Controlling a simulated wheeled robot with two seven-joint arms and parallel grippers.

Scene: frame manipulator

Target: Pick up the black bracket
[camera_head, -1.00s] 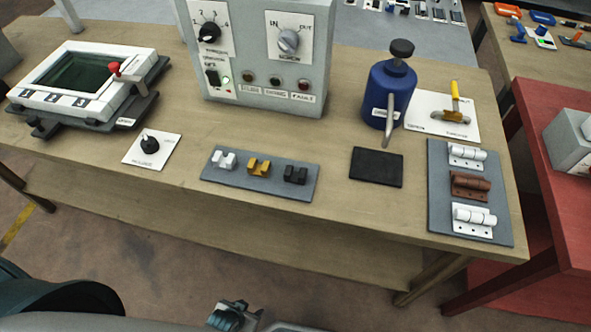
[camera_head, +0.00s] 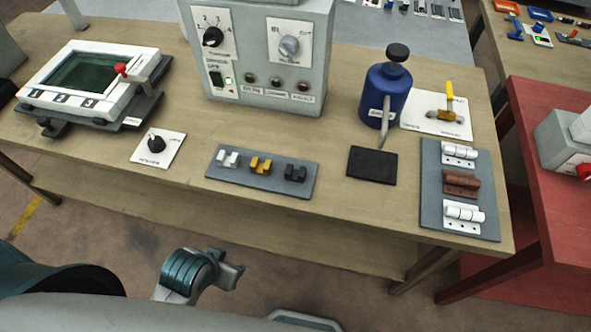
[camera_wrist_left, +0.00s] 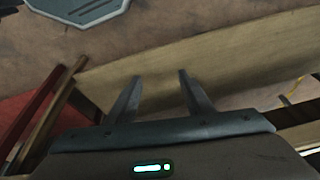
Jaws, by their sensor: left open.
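The black bracket (camera_head: 295,173) sits at the right end of a grey holder plate (camera_head: 222,181) near the front of the wooden table, beside a yellow bracket (camera_head: 261,165) and a white bracket (camera_head: 228,158). My left arm's teal wrist shows in the head view, low in front of the table, apart from the plate and below its height. In the left wrist view my left gripper (camera_wrist_left: 160,78) is open with nothing between its fingers. The bracket is not visible in that view. My right gripper is not in view.
A black pad (camera_head: 372,166) and a blue bottle (camera_head: 386,97) stand right of the plate. A panel of hinges (camera_head: 430,185) lies at the right end. A knob card (camera_head: 158,149) is to the left, a grey control box (camera_head: 265,55) behind. The table's front edge is close.

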